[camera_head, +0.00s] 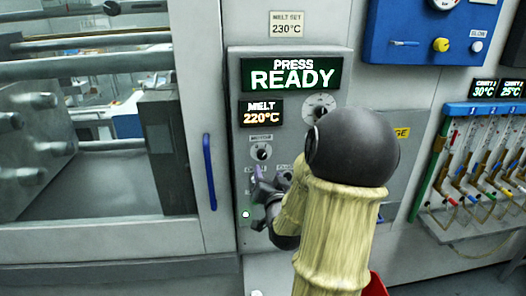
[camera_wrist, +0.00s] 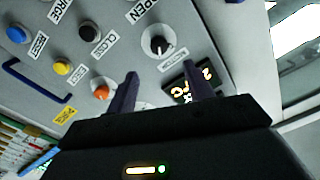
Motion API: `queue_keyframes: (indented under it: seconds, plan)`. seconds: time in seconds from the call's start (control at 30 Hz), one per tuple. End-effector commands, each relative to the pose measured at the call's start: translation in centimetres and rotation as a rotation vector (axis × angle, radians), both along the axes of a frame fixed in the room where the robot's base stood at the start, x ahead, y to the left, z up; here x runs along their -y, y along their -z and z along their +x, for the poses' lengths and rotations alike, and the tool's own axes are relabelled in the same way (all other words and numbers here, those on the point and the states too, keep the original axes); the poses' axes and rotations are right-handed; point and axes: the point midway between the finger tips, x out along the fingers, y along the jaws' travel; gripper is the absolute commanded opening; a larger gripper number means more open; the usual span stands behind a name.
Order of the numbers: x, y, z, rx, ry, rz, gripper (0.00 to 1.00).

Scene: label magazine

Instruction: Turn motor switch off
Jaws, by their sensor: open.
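The motor switch (camera_head: 261,152) is a small round black knob with a light pointer, on the grey control panel (camera_head: 236,130) below the melt display. In the wrist view the motor switch (camera_wrist: 157,42) shows as a black knob on a white disc, with its label beside it. My gripper (camera_head: 262,182) is just below the switch in the head view, partly hidden by my own arm. In the wrist view my gripper (camera_wrist: 160,75) has its two dark fingers apart with nothing between them. The knob lies beyond the fingertips, roughly in line with the gap, and looks untouched.
The press display (camera_head: 290,75) reads READY and the melt display (camera_head: 262,112) reads 220°C. Orange (camera_wrist: 103,88), yellow (camera_wrist: 63,67) and blue (camera_wrist: 17,34) buttons and a black one (camera_wrist: 89,30) are nearby. A blue door handle (camera_head: 209,172) stands left of the panel.

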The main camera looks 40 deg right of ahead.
Motion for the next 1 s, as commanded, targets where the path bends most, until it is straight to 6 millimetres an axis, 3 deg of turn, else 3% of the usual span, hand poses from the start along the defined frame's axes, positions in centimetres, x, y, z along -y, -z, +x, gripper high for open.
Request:
queue_keyframes:
  seconds: [0.53, 1.0]
  plan:
    - [0.5, -0.1, 1.2, -0.009, 0.009, 0.003, 0.52]
    - [4.4, 0.0, 7.9, -0.004, 0.009, -0.001, 0.52]
